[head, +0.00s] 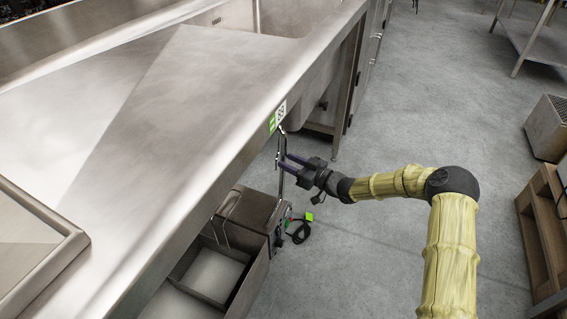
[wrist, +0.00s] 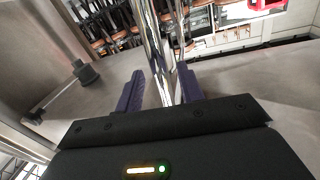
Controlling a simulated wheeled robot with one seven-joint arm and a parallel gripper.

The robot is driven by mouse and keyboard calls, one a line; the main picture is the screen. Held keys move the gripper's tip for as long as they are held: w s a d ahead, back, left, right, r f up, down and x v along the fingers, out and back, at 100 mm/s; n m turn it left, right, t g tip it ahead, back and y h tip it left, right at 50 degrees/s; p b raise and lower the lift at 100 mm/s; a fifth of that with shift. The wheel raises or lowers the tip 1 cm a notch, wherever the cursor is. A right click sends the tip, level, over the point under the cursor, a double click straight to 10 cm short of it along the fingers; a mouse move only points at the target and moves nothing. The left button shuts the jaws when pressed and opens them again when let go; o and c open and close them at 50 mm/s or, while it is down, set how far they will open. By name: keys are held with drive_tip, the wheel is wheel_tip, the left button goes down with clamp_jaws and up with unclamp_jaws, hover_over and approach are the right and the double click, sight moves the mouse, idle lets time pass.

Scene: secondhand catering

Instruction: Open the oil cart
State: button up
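The oil cart appears to be the low dark metal box (head: 247,210) on the floor under the counter edge. A thin upright metal handle (head: 282,155) rises at its right side. My gripper (head: 284,165) is at this handle, with its purple fingers pointing left. In the wrist view, chrome bars (wrist: 160,45) of the handle pass between the two fingers (wrist: 160,88). A gap shows between the left finger and the bars; the right finger is very close, and I cannot tell if it touches. The gripper looks open around the handle.
A long steel counter (head: 190,110) overhangs the box. An open-topped metal bin (head: 257,272) lies in front of it, partly hidden. A black cable (head: 299,232) with a green tag is on the floor.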

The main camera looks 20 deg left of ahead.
drive_tip(key=shift+b+x, duration=0.3)
drive_tip(key=shift+x, duration=1.1)
clamp_jaws()
drive_tip(key=shift+s, duration=0.1)
